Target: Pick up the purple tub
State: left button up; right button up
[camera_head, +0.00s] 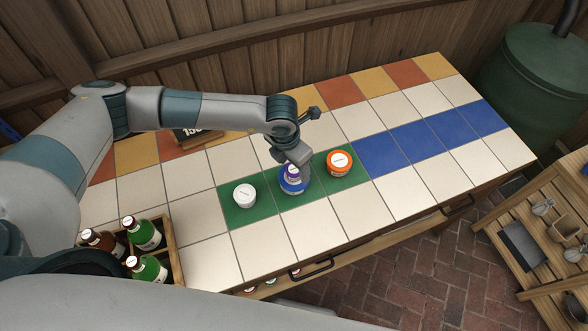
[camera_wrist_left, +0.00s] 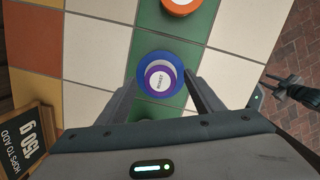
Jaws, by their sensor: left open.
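The purple tub (camera_head: 292,170) has a white labelled lid and sits on top of a wider blue tub (camera_head: 293,186), on the green tiles at the table's middle. In the left wrist view, the purple tub (camera_wrist_left: 159,79) shows from above, with the blue tub's rim (camera_wrist_left: 145,67) around it. My left gripper (camera_head: 294,162) is over the stack and partly hides it. Its two fingers, seen in the left wrist view (camera_wrist_left: 162,88), are apart, one on each side of the purple tub. I cannot tell whether they touch it.
A white tub (camera_head: 245,195) stands left of the stack and an orange tub (camera_head: 340,162) right of it. A wooden crate (camera_head: 175,250) with several bottles is at the front left. A dark sign (camera_head: 198,136) stands behind. The blue and white tiles (camera_head: 425,138) at right are clear.

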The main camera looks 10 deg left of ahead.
aim_at(295, 170)
pick_arm(q)
jog(key=shift+c, duration=0.6)
jog(key=c, duration=1)
jog(key=shift+c, duration=0.2)
jog(key=shift+r, duration=0.15)
jog(key=shift+r+b, duration=0.65)
jog(key=shift+b, duration=0.05)
jog(key=shift+d+r+b, duration=0.15)
jog(key=shift+r+b, duration=0.25)
jog(key=shift+r, duration=0.2)
jog(key=shift+d+r+b, duration=0.15)
jog(key=shift+r+b, duration=0.25)
jog(key=shift+r, duration=0.2)
jog(key=s+d+r+b, duration=0.2)
jog(key=d+r+b, duration=0.2)
jog(key=d+r, duration=0.3)
jog(key=shift+s+d+b, duration=0.3)
jog(key=shift+s+d, duration=0.05)
jog(key=shift+d, duration=1.6)
